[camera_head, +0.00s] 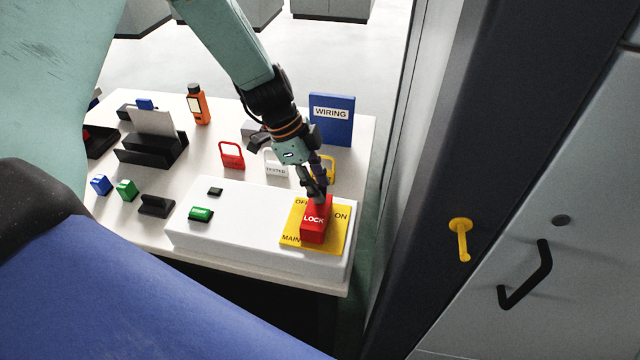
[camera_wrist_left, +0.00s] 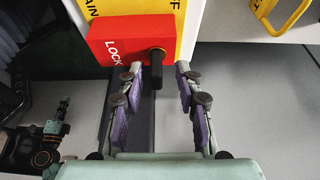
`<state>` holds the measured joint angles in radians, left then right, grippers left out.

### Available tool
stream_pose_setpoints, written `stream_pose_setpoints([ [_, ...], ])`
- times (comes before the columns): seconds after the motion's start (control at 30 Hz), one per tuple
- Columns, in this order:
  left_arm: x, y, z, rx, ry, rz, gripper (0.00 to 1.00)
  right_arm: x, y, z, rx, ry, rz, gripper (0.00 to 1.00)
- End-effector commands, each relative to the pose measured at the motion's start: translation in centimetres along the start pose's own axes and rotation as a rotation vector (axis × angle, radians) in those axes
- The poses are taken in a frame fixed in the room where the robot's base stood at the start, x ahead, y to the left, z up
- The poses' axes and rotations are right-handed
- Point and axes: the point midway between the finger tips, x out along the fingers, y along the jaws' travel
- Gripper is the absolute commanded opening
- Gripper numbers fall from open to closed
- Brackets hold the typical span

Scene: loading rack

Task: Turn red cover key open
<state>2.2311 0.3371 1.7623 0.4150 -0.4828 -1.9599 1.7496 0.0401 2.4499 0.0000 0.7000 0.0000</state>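The red cover (camera_head: 316,226) marked LOCK sits on a yellow plate (camera_head: 291,236) with OFF, ON and MAIN lettering, on a white box. In the left wrist view the red cover (camera_wrist_left: 118,40) has a black key (camera_wrist_left: 157,60) sticking out of it. My left gripper (camera_head: 319,198) is at the cover's top in the head view. In the left wrist view its fingers (camera_wrist_left: 158,76) are apart, one on each side of the key, with gaps visible. What looks like my right gripper (camera_wrist_left: 62,106) shows small at the lower left of that view; its fingers are unclear.
The white box (camera_head: 250,228) stands on a white table. A red padlock (camera_head: 232,155), a blue WIRING binder (camera_head: 331,118) and an orange device (camera_head: 198,105) stand behind. A dark post and a cabinet with a black handle (camera_head: 527,275) are at the right.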

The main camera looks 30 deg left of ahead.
Motion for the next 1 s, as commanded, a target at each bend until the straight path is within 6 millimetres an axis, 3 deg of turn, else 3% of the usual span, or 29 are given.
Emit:
stream_pose_setpoints([
  [0.4, 0.86, -0.31, -0.12, 0.000, 0.000, -0.001, 0.34, 0.02, 0.00, -0.01, 0.000, 0.000, 0.000, 0.00],
  [0.8, 0.83, -0.34, -0.10, 0.000, -0.001, -0.002, 0.00, 0.03, 0.00, -0.03, 0.000, 0.001, 0.000, 0.00],
  [1.0, 0.78, -0.32, -0.17, 0.000, 0.001, 0.000, 0.00, 0.02, 0.00, -0.02, 0.000, 0.000, 0.000, 0.00],
])
